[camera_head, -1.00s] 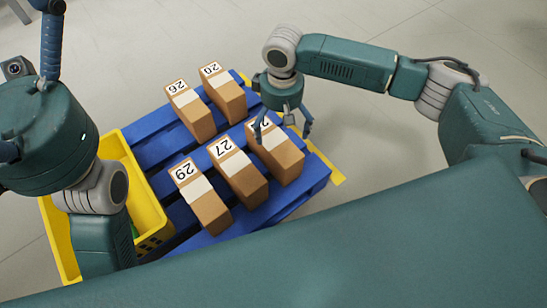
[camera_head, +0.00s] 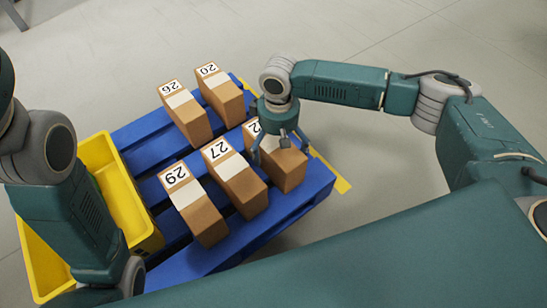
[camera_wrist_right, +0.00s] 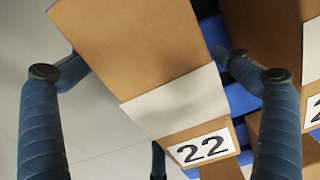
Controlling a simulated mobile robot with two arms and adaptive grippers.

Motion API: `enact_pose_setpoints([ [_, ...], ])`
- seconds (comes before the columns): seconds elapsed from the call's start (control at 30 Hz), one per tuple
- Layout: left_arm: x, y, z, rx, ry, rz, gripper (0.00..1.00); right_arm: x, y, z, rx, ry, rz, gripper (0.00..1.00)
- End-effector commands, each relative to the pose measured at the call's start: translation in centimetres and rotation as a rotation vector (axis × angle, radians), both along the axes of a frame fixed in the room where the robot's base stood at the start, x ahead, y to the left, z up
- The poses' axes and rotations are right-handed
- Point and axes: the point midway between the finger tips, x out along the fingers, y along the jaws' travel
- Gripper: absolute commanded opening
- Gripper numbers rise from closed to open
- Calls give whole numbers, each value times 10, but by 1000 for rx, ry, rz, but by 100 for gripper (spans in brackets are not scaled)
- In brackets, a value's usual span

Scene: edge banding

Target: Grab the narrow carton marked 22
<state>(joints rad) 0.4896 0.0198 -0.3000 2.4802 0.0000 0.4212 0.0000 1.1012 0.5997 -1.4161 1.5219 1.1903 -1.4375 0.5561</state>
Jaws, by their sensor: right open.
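The narrow brown carton marked 22 (camera_head: 289,174) stands at the right end of the near row on the blue pallet (camera_head: 250,246). Its label is partly hidden by my right gripper in the head view. In the right wrist view the carton (camera_wrist_right: 145,50) shows its top, a pale tape band and the whole number 22. My right gripper (camera_head: 281,151) is open just above the carton. Its fingers (camera_wrist_right: 160,75) spread to either side of the carton in the wrist view; I cannot tell whether they touch it. My left gripper is not in view.
Carton 27 (camera_head: 236,180) stands close beside carton 22, with carton 29 (camera_head: 196,207) further left. Cartons 26 (camera_head: 188,118) and 20 (camera_head: 223,97) form the far row. A yellow crate (camera_head: 119,185) stands left of the pallet. Floor right of the pallet is clear.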

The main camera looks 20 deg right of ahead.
Motion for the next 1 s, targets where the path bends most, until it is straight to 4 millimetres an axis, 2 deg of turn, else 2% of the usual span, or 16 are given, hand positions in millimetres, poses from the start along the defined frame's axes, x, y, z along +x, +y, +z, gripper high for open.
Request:
enact_pose_setpoints([
  [0.3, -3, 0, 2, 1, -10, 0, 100, 0, 0, -3, 0, 0, -1, 100],
  [0.37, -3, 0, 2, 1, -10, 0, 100, 0, 0, -3, 0, 0, -1, 90],
  [0.6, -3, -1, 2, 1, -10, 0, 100, 0, 0, -3, 0, 0, 0, 42],
  [0.87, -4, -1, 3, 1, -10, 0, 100, 0, 0, -2, 0, -1, 0, 40],
  [1.0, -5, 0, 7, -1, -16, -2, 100, 0, 0, 5, 1, -1, 0, 40],
])
